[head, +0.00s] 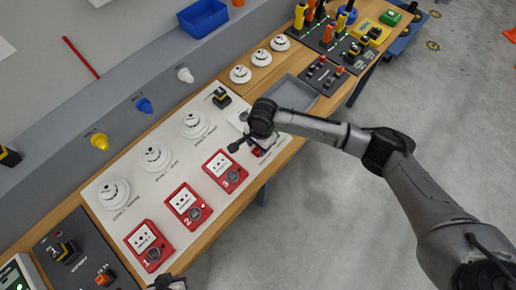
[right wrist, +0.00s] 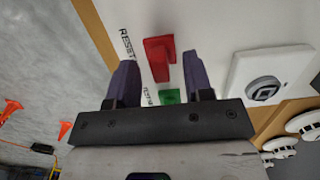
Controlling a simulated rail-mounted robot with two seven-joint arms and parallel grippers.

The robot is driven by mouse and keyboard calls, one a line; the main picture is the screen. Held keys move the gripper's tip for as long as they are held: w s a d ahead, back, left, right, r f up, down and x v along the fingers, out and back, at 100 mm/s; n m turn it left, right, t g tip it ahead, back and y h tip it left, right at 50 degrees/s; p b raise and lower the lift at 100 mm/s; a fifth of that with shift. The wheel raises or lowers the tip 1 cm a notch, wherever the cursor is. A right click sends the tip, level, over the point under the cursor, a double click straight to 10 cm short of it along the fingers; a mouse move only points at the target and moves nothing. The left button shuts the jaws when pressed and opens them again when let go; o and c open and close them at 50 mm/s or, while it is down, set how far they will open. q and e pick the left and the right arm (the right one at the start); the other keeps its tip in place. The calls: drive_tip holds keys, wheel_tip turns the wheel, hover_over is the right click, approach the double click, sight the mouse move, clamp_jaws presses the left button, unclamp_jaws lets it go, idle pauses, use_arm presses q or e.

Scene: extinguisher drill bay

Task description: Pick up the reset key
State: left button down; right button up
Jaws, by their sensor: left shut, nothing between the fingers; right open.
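The reset key is a small red piece (right wrist: 159,57) beside a "RESET" label in the right wrist view. My right gripper (right wrist: 158,74) is open, with its two dark fingers on either side of the red piece; I cannot tell whether they touch it. In the head view the right gripper (head: 258,146) is over the far right end of the white panel, and my arm hides part of it. My left gripper (head: 166,283) shows only partly at the bottom edge; it is shut and empty.
A green piece (right wrist: 168,97) sits close to the red one, between the fingers. A white plate with a round grey lock (right wrist: 264,90) is to the right. Red call points (head: 186,205) and white detectors (head: 155,156) cover the panel. A grey tray (head: 291,93) lies behind my arm.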

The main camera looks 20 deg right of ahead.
drive_tip(key=shift+f, duration=0.75)
clamp_jaws()
